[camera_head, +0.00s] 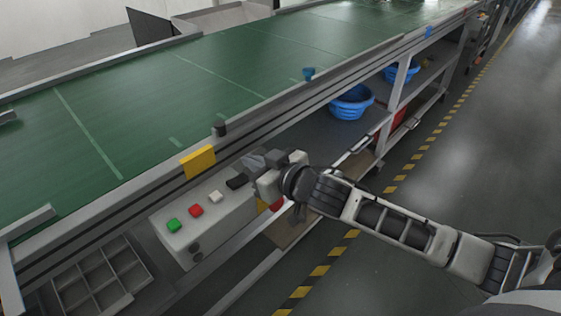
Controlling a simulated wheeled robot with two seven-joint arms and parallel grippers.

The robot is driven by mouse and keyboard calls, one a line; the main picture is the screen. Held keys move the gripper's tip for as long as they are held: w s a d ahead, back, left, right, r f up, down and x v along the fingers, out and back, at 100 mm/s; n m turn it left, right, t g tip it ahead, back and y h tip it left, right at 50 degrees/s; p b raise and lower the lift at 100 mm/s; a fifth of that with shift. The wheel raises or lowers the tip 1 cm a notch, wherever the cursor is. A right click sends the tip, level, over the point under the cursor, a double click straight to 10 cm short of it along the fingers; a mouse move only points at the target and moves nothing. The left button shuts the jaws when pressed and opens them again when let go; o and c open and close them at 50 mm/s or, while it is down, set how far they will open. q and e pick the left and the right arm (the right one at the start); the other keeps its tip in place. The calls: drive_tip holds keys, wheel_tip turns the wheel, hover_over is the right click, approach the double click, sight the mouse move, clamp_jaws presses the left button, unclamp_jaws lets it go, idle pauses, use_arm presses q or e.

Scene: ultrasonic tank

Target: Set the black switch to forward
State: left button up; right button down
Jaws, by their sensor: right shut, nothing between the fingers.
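The black switch (237,182) sits on top of a pale control box (207,238), at the right end of a row with a green button (174,225), a red button (196,210) and a white button (215,196). My right gripper (249,162) is shut and empty, just beside and above the switch at its upper right in the picture. Whether the fingertips touch the switch cannot be told. The switch's exact setting is too small to read. My left gripper is not in view.
A green conveyor belt (180,85) with a metal rail runs behind the box. A divided tray (100,281) lies at lower left. Blue baskets (351,103) stand on the shelf. The floor at right is clear.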

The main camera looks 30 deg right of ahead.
drive_tip(key=v, duration=0.8)
drive_tip(key=shift+f+b, duration=0.25)
drive_tip(key=shift+b, duration=0.15)
drive_tip(key=shift+d+f, duration=0.1)
drive_tip(key=shift+f, duration=0.05)
